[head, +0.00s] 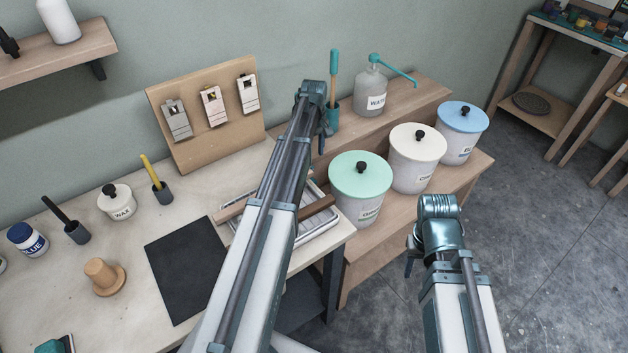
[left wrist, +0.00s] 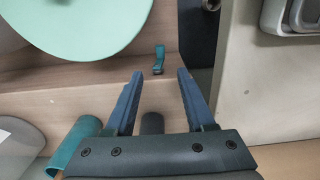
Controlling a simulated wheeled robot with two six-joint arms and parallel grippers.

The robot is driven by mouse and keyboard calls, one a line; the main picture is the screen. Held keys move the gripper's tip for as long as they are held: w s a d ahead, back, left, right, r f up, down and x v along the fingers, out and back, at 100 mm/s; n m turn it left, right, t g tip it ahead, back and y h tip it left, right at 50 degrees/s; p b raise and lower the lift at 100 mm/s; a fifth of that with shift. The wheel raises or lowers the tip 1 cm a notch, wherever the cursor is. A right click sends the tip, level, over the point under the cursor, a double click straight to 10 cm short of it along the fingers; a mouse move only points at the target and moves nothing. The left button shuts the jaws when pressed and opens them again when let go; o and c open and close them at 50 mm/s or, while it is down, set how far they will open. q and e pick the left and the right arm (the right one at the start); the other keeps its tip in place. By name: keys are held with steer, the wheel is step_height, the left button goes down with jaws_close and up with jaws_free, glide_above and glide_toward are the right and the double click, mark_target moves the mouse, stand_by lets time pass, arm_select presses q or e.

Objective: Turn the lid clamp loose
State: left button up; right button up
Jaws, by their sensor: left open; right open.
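A small teal lever (left wrist: 158,60) shows in the left wrist view, beside the mint-green lid (left wrist: 90,20); it may be the lid clamp, but I cannot tell what it is fixed to. The bucket with the mint lid (head: 361,175) stands on the lower wooden step in the head view, with a black knob on top. My left gripper (head: 325,125) is open and empty, pointing down behind that bucket. In the wrist view its fingertips (left wrist: 158,75) lie either side of the lever, not closed on it. My right gripper (head: 409,266) is open, in front of the buckets.
A white-lidded bucket (head: 418,143) and a blue-lidded bucket (head: 462,117) stand right of the mint one. A teal holder (left wrist: 77,145) is close to my left gripper. The water bottle (head: 370,92) is behind. A metal tray (head: 312,235) lies at the table's corner.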

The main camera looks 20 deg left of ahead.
mark_target(314, 180)
arm_select(q)
step_height(314, 180, down, 13)
steer(key=b, duration=1.2)
steer(key=shift+r, duration=0.15)
jaws_close()
